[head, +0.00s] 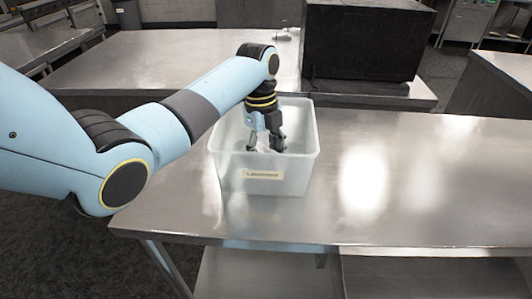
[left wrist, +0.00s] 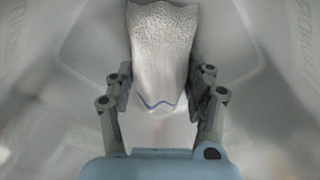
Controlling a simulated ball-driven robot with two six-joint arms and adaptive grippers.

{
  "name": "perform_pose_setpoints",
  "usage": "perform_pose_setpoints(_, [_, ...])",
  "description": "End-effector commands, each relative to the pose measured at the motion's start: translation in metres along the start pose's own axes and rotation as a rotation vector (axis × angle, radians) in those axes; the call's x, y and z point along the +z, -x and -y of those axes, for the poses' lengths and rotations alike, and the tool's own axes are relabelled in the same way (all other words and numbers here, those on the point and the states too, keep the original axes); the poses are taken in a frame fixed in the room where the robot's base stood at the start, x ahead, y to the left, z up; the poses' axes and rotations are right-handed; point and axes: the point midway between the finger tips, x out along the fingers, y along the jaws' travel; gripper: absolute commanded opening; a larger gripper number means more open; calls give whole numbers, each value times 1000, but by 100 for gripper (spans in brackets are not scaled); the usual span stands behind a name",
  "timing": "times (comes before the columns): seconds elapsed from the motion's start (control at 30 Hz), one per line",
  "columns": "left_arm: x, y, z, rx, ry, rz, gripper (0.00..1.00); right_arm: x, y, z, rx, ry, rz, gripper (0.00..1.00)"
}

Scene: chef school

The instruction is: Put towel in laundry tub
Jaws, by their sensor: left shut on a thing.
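The laundry tub (head: 235,178) is a translucent white bin with a small label on its front, standing on the steel table. My left gripper (head: 265,147) reaches down inside the tub. In the left wrist view, a white textured towel (left wrist: 161,60) with a blue line near its end lies between the fingers of my left gripper (left wrist: 160,95), which is shut on it. The tub's pale walls surround it there. In the head view the towel is hard to make out against the tub. My right gripper is not in view.
The steel table (head: 430,170) is bare to the right of the tub. A large black box (head: 362,42) stands behind the tub on another counter. More steel counters lie at the back left and far right.

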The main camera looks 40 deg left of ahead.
Motion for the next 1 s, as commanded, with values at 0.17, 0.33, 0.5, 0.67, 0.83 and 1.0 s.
perform_pose_setpoints(0.17, [0,-2,0,-2,0,0,24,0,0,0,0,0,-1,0])
perform_pose_setpoints(0.33, [0,-4,0,-2,0,0,24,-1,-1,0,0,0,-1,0])
perform_pose_setpoints(0.5, [0,-5,0,-2,0,0,71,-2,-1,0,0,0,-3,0])
perform_pose_setpoints(0.67, [0,-4,0,-1,0,0,77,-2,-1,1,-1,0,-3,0])
perform_pose_setpoints(0.83, [0,-3,0,-2,0,0,77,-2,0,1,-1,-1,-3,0])
perform_pose_setpoints(1.0, [1,15,1,-4,0,2,77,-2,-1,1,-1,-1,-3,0])
